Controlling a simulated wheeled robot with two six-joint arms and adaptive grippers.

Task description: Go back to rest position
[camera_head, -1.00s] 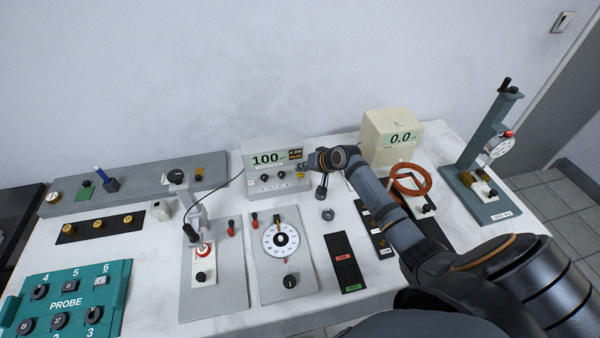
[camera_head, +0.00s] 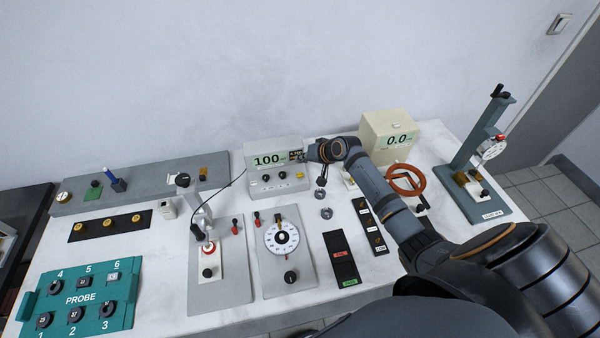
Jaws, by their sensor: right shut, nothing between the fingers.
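My right arm comes in from the lower right and reaches over the white bench (camera_head: 180,270). My right gripper (camera_head: 321,186) points down at the end of the arm, in front of the meter reading 100 (camera_head: 270,160). Its fingers are small in the picture, look shut, and hold nothing. A small dark grey ring-shaped piece (camera_head: 326,213) lies on the bench just below the gripper in the picture, apart from it. My left gripper does not show.
The teal PROBE tray (camera_head: 80,299) is at lower left. The dial panel (camera_head: 283,270) and a black panel with red and green labels (camera_head: 341,258) stand in front of the gripper.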

